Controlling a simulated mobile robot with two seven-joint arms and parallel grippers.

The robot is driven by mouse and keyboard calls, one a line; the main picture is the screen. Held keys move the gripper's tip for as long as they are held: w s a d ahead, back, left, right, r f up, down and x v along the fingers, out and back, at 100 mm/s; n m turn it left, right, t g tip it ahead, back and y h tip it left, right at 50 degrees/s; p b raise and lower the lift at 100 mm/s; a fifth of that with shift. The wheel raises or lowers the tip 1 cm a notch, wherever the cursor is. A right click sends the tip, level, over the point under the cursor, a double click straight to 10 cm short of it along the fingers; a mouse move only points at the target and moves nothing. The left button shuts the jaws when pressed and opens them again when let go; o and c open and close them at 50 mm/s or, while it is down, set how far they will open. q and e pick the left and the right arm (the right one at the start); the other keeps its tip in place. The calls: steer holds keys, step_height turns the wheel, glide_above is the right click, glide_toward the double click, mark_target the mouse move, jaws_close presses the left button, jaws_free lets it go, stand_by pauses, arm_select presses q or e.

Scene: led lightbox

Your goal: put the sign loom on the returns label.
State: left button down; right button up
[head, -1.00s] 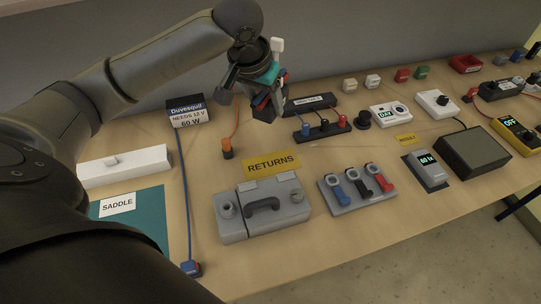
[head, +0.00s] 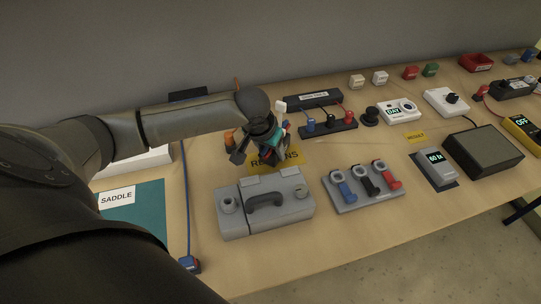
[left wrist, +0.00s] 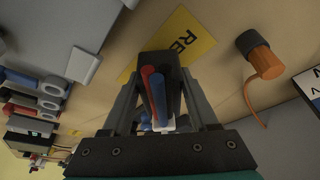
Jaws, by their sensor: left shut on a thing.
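My left gripper (head: 262,153) is shut on the sign loom, a dark block with a red and a blue lead (left wrist: 160,92), which shows between the fingers in the left wrist view. The yellow returns label (head: 292,158) lies on the bench behind the grey case. In the head view the gripper covers the label's left and middle part. In the left wrist view the label (left wrist: 196,38) shows beyond the loom, partly hidden by it. I cannot tell whether the loom touches the label. My right gripper is not in view.
A grey case with a handle (head: 231,222) stands just in front of the label. A grey block with ring terminals (head: 347,204) is to its right. A black terminal strip (head: 344,127) is behind right. An orange plug (left wrist: 262,58) with its lead is close to the gripper.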

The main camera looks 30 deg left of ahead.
arm_select(q)
steer(key=shift+f, duration=1.05)
steer(key=shift+f, duration=0.15)
steer(key=shift+c, duration=0.8)
jaws_free()
steer(key=p+v, duration=0.2)
steer(key=v, duration=1)
